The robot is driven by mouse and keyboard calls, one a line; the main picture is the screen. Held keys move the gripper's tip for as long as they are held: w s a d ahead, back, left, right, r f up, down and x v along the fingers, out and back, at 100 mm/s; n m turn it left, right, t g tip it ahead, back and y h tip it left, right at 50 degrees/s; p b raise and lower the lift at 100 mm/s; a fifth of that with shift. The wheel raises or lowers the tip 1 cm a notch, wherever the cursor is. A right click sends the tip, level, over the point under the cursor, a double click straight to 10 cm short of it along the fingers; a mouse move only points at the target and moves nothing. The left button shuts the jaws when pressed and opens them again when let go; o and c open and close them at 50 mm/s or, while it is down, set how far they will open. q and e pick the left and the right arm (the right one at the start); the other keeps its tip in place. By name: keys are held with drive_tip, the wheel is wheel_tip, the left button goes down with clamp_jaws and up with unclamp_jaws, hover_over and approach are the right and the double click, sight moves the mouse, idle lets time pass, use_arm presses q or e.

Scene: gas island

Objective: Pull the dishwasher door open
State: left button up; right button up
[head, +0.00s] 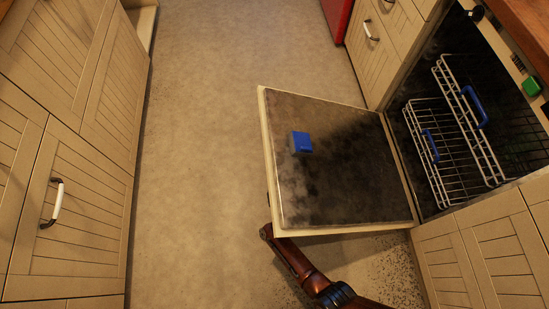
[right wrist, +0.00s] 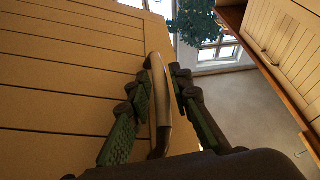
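The dishwasher door (head: 345,165) is swung far down, its dark inner face up, with a blue-lidded dispenser (head: 302,143) on it. The dishwasher's inside, with its wire racks (head: 440,150), shows at the right. In the right wrist view the door's wooden front (right wrist: 75,80) fills the left side, with its curved handle (right wrist: 161,110) upright in the middle. My right gripper (right wrist: 163,72) has one finger on each side of the handle, close against it, and appears shut on it. In the head view my right arm passes under the door, which hides the gripper. My left gripper is in neither view.
Wooden cabinets (head: 75,190) with a white-gripped handle stand at the left. Drawers (head: 375,50) and a red appliance (head: 338,14) are beyond the door. Bare floor (head: 200,150) lies clear between the cabinets and the door.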

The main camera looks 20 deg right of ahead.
drive_tip(key=v, duration=0.7)
drive_tip(key=shift+s+f, duration=0.15)
drive_tip(key=shift+s, duration=0.1)
idle(0.3)
